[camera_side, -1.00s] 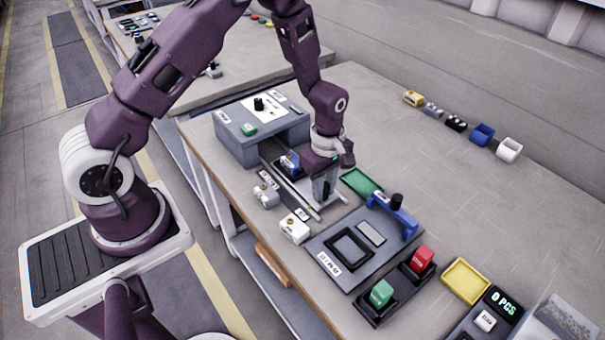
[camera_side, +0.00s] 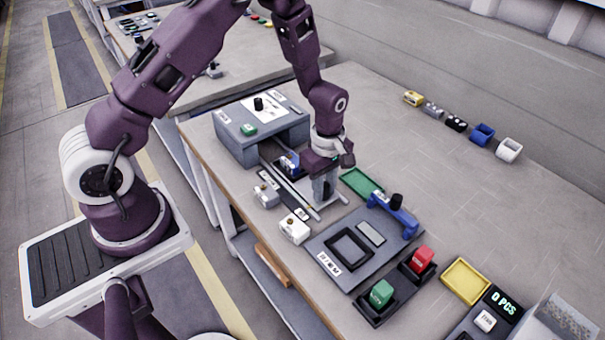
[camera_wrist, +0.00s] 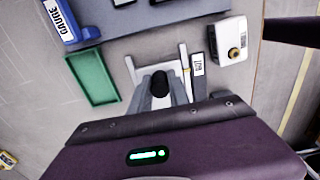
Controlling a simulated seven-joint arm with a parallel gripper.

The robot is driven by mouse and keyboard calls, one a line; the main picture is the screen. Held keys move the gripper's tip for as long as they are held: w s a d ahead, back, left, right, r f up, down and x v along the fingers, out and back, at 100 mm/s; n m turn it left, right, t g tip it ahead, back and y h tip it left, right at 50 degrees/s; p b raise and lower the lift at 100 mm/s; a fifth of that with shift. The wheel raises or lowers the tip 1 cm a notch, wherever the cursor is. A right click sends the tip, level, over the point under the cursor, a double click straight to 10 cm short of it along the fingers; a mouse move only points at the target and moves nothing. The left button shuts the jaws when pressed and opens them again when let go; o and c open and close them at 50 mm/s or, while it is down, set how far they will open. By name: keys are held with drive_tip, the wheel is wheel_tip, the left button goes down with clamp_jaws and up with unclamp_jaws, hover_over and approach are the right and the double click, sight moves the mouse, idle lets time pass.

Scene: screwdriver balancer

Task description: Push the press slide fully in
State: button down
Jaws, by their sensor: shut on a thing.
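The press (camera_side: 240,130) is a grey box at the back left of the bench, with a green button and a dark knob on top. Its slide rails (camera_side: 288,188) run out from its front, and a dark carrier with a blue part (camera_side: 289,161) sits between them by the press mouth. My gripper (camera_side: 322,198) points down at the outer end of the slide. In the wrist view my gripper (camera_wrist: 161,95) is shut on a black knob-like handle (camera_wrist: 160,84), inside a pale bar frame (camera_wrist: 131,71). The fingers hide part of the handle.
A green tray (camera_side: 361,184) lies right of my gripper. White boxes (camera_side: 294,229) stand left of the rails. A dark fixture plate (camera_side: 325,258) with a blue gauge (camera_side: 396,215) lies in front.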

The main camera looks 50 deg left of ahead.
sight(283, 130)
drive_tip(key=shift+a, duration=8.15)
drive_tip(key=c, duration=1.2)
unclamp_jaws()
drive_tip(key=shift+o, duration=0.2)
drive_tip(key=shift+r, duration=3.5)
